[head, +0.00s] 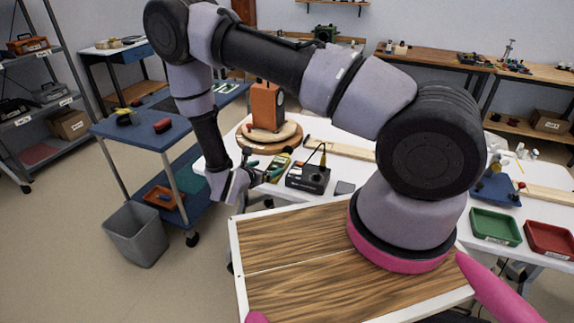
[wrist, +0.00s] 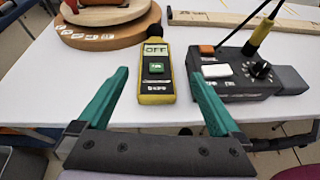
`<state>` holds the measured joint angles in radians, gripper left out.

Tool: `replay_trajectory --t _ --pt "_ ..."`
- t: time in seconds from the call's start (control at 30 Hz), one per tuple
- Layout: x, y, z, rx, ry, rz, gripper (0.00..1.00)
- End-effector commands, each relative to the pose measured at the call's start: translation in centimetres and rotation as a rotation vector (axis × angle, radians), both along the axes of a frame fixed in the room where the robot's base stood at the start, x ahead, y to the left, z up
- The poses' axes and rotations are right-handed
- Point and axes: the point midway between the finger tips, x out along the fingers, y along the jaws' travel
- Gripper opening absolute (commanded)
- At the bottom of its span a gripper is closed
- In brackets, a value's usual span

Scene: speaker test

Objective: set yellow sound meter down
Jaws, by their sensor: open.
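The yellow sound meter (wrist: 156,72) lies flat on the white table in the wrist view, its screen reading OFF and a green button below it. It also shows in the head view (head: 279,167), small and partly behind my gripper. My gripper (wrist: 160,73) is open, with one green finger on each side of the meter's near end. Gaps of white table show between the meter and both fingers. My gripper also shows in the head view (head: 261,173) at the table's near left edge.
A black control box (wrist: 235,72) with a white button, knob and yellow-tipped cable stands close right of the meter. A round wooden turntable (wrist: 105,32) is close behind left, bearing an orange speaker (head: 266,106). A blue cart (head: 150,132) stands left. White table (wrist: 60,75) is bare left of the meter.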

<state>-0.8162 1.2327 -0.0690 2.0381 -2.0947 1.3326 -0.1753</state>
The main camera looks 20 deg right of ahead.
Motion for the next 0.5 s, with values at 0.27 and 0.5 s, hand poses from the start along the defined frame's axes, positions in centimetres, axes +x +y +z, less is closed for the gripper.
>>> replay_trajectory --t 0.27,0.5 --pt "-0.1 0.5 -2.7 -0.038 0.03 0.086 1.0" --pt "2.6 -1.6 -4.0 -0.037 0.03 0.08 1.0"
